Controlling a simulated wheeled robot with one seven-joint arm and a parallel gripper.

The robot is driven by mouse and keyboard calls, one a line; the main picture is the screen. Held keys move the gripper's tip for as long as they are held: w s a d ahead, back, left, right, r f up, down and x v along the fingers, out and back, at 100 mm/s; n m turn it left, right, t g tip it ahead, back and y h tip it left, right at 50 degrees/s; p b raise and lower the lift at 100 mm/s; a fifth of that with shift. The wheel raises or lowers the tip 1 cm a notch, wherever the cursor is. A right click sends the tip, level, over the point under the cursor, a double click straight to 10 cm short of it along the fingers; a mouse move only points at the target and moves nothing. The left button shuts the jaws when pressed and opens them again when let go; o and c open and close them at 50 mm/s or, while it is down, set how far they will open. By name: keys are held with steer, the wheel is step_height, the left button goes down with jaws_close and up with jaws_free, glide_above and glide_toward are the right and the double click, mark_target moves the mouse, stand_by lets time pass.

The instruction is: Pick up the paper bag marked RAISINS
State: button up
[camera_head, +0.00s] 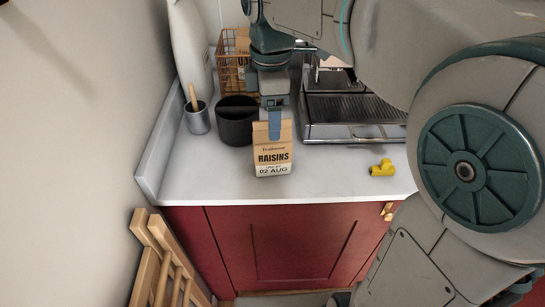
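The paper bag marked RAISINS (272,158) stands upright on the white counter near its front edge. It is tan with a white lower part reading 02 AUG. My gripper (275,127) points down from above at the top of the bag. One blue-grey finger shows in front of the bag's upper edge. The other finger is hidden, so I cannot tell whether the gripper is closed on the bag.
A black round container (236,126) stands just behind and left of the bag, with a metal cup (197,119) beside it. A coffee machine (352,112) is behind right. A yellow fitting (382,169) lies right. A wire basket (229,75) stands at the back.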

mark_target(272, 146)
step_height(272, 146, down, 5)
steer(key=shift+d+r, duration=0.1)
steer(key=c, duration=1.5)
jaws_close()
steer(key=shift+r, duration=0.15)
